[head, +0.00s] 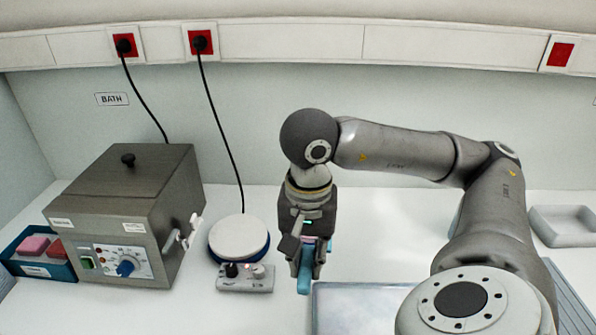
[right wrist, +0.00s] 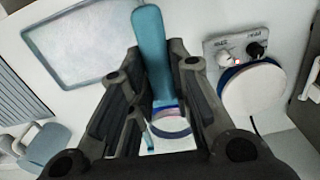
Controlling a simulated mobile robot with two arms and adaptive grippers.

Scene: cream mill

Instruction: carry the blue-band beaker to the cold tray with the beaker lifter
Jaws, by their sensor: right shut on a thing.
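My right gripper (head: 307,262) points down over the bench, just right of the hotplate, shut on the teal handle of the beaker lifter (head: 304,276). In the right wrist view the lifter (right wrist: 150,45) runs between the fingers. A round rim with a blue and pinkish band, apparently the blue-band beaker (right wrist: 171,125), shows below it, partly hidden by the fingers. I cannot tell whether the lifter grips it. A flat pale tray with a grey rim, likely the cold tray (head: 340,289), lies at the front right of the gripper, partly behind my arm. My left gripper is out of view.
A white-topped hotplate (head: 239,237) with a knob box (head: 245,279) stands left of the gripper. Further left are a metal bath (head: 127,195) and a blue bin (head: 33,271) with coloured blocks. A grey tray (head: 562,227) sits at the far right.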

